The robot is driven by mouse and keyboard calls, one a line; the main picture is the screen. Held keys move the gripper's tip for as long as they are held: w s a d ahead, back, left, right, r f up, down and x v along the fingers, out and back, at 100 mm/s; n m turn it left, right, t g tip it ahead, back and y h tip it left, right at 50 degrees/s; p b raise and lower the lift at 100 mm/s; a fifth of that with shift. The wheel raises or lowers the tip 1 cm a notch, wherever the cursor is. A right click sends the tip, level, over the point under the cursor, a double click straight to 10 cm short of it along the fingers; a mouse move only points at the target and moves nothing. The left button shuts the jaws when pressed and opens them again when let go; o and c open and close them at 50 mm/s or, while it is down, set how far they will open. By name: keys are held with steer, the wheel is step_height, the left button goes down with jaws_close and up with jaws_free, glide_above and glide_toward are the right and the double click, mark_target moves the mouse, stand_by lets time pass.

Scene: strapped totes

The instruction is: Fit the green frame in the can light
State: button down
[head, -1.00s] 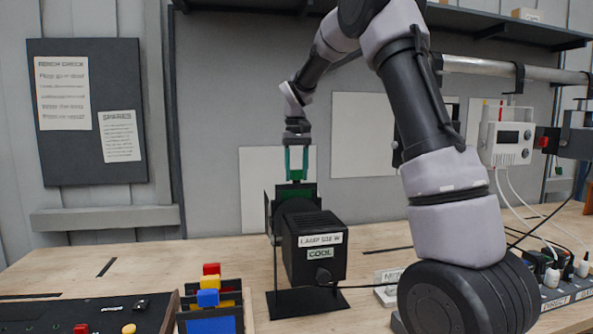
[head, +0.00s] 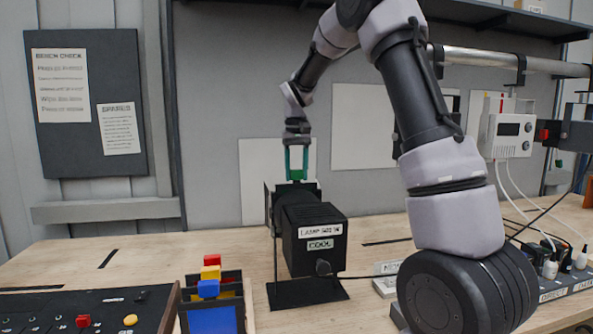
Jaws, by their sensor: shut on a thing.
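The can light (head: 314,238) is a black lamp body on a flat black stand, labelled as a lamp and "COOL". It stands on the bench in the middle of the head view. My gripper (head: 297,176) has green fingers, points straight down and is right above the front-holder end of the lamp, at its far left side. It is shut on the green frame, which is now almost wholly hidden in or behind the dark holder. I cannot tell whether the frame is fully seated.
A rack (head: 243,304) with red, yellow and blue frames stands at the front left, beside a black control panel (head: 88,312) with buttons. A power strip (head: 566,287) with plugs is at the right. A cable runs from the lamp. My arm covers the right middle.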

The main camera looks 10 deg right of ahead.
steer(key=shift+f, duration=1.45)
steer(key=shift+c, duration=1.3)
jaws_free()
